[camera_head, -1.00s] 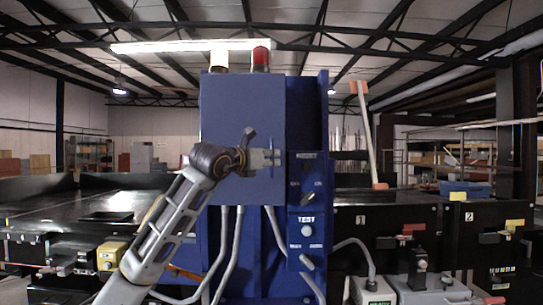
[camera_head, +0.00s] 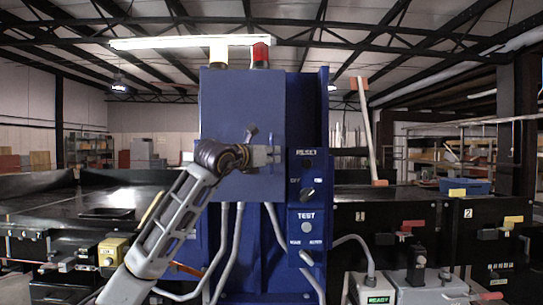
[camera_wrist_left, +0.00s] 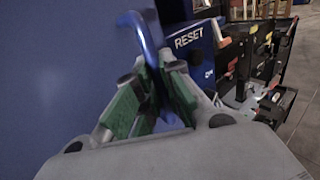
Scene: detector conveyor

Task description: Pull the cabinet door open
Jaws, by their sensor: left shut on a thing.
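The cabinet door (camera_head: 235,110) is a flat blue panel on the front of the blue cabinet in the head view. In the left wrist view the door (camera_wrist_left: 60,70) fills the left side. Its blue bar handle (camera_wrist_left: 146,38) rises between the green-padded fingers. My left gripper (camera_head: 270,156) is at the door's right edge, level with the RESET label. In the wrist view my left gripper (camera_wrist_left: 155,92) is shut around the handle. The fingers hide the handle's lower part. Any gap at the door's edge is hard to judge. My right gripper is not in view.
A control panel (camera_head: 307,205) with a black knob and TEST button sits right of the door. Grey conduits (camera_head: 237,240) run below it. Black conveyors stand on both sides (camera_head: 75,205), (camera_head: 400,208). A READY box (camera_head: 378,298) stands at the lower right.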

